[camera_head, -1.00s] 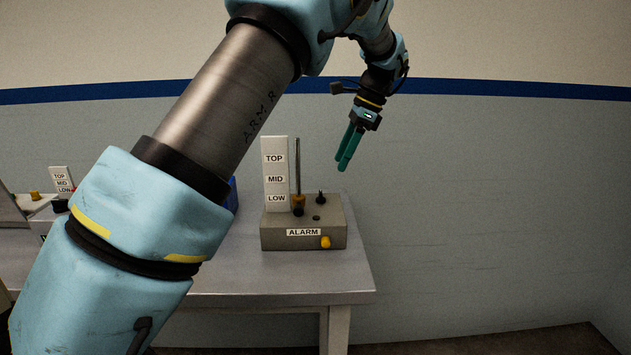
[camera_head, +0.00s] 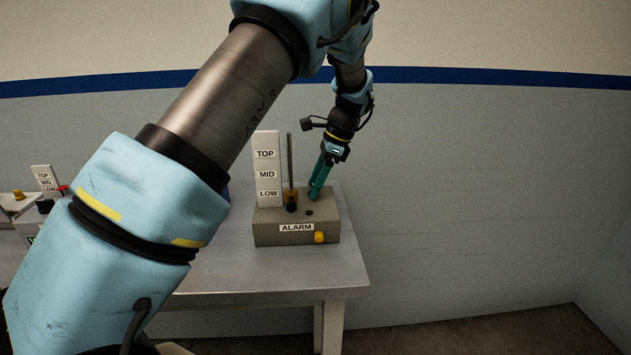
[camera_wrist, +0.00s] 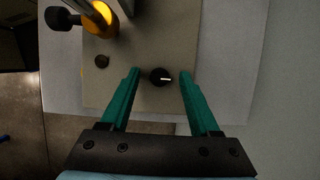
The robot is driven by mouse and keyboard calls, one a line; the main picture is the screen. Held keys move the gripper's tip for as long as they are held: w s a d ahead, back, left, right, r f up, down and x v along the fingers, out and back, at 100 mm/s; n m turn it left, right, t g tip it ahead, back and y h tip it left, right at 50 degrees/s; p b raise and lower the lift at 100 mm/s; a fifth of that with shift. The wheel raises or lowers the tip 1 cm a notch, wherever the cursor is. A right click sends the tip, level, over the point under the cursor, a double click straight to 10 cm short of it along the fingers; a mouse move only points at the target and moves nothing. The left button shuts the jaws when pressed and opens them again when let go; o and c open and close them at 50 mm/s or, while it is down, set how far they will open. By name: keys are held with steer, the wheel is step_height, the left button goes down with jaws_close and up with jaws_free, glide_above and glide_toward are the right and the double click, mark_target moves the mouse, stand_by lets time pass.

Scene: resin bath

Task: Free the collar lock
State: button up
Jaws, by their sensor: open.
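The grey ALARM box (camera_head: 297,238) stands on the table. On its top is a thin upright rod (camera_head: 289,155) with an amber collar (camera_head: 292,194) low on it, level with the LOW label; in the wrist view the collar (camera_wrist: 101,17) has a black side knob (camera_wrist: 62,19). A separate black dial with a white line (camera_wrist: 161,77) sits on the box top. My gripper (camera_head: 314,196) is open, its green fingers on either side of this dial in the wrist view, apart from it. No part is labelled as the lock.
A similar device (camera_head: 47,183) stands at far left. The table right of the box is clear.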

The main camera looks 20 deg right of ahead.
jaws_close()
stand_by(0.6)
